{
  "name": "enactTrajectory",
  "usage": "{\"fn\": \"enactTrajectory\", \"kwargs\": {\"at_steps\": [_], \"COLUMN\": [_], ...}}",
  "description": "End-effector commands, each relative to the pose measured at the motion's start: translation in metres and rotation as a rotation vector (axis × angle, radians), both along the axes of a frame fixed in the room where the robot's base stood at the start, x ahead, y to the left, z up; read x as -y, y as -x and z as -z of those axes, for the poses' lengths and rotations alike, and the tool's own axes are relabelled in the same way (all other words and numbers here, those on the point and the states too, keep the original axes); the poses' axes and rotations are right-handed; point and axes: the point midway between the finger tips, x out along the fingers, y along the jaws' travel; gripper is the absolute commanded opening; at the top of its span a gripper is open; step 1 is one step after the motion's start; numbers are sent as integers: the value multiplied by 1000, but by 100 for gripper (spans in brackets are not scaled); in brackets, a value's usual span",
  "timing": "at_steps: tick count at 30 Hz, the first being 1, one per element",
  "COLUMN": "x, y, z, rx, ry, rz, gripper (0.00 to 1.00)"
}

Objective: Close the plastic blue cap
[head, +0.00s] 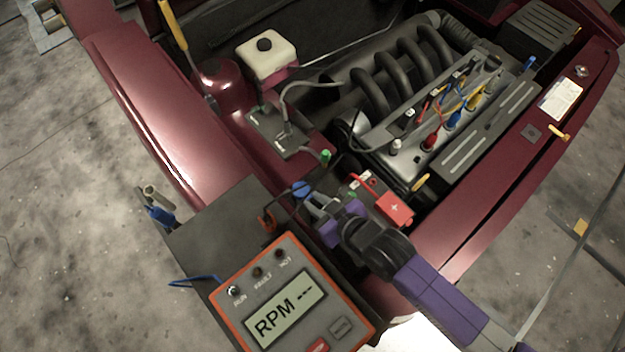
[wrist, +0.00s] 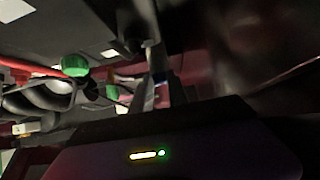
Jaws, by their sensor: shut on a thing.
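The blue cap (head: 301,188) is a small round piece at the front left of the engine bay, close to the dark battery area. My gripper (head: 309,198) reaches it from the lower right, with its fingertips against the cap and shut on it. The fingers partly cover the cap's lower right side, so whether it is fully seated cannot be told. In the wrist view my fingers (wrist: 156,62) point up and away, and the blue cap is not clearly seen there.
The RPM box (head: 285,300) stands just in front, below left of my gripper. A red terminal cover (head: 395,208) is right of my wrist. A green cap (head: 325,156) lies behind; green caps (wrist: 75,66) also show in the wrist view. A white reservoir (head: 267,60) stands farther back.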

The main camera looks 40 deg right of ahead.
Motion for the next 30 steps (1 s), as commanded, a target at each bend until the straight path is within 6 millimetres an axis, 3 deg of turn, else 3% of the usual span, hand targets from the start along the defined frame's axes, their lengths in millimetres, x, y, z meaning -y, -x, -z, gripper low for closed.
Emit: {"fn": "enactTrajectory", "kwargs": {"at_steps": [1,7,26,27,30], "x": [0,0,0,0,0], "y": [5,7,7,7,6], "z": [10,17,19,19,18], "rx": [-20,-19,-16,-15,-13], "ry": [-1,-1,-1,-1,-1], "rz": [-1,-1,-1,-1,-1], "gripper": [0,0,0,26,42]}}
